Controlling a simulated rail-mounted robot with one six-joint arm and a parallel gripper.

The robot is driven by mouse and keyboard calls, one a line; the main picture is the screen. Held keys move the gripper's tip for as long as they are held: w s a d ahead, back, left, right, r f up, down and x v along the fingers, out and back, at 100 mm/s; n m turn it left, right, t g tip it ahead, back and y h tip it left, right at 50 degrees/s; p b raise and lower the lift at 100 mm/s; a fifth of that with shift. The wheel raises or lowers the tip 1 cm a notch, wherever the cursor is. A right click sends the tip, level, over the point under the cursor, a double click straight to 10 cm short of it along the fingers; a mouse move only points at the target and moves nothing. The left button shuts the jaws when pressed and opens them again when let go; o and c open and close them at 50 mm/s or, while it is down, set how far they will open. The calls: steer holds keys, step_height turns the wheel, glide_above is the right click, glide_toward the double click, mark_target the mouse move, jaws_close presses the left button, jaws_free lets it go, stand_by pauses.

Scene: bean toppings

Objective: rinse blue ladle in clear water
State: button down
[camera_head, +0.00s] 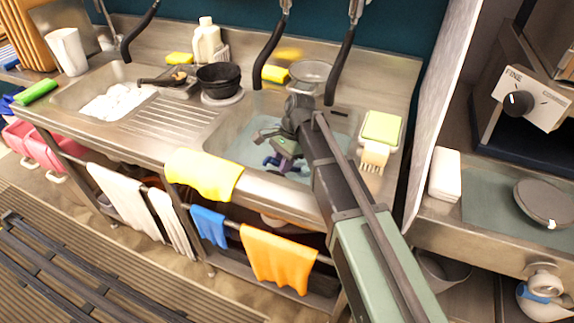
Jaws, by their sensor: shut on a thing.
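My gripper (284,158) is low inside the right-hand sink basin (245,143), which holds clear, slightly greenish water. It is shut on a dark blue-purple thing at its fingertips, which I take to be the blue ladle (272,161). Only small parts of the ladle show. Its bowl and handle cannot be told apart, and I cannot tell how deep it is in the water. My arm covers the right part of the basin.
The left basin (75,98) holds white foam. A black bowl (218,77) stands between the basins. Dark curved faucets (270,55) hang over the right basin. A yellow cloth (203,174) drapes over the front edge. A sponge and brush (380,130) lie at the right.

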steer(key=shift+s+d, duration=0.2)
steer(key=shift+d, duration=0.35)
steer(key=shift+s+d, duration=0.2)
steer(key=shift+d, duration=0.3)
stand_by(1.7)
step_height(320, 180, up, 19)
steer(key=p, duration=1.8)
steer(key=shift+f+p, duration=0.15)
steer(key=shift+p, duration=0.2)
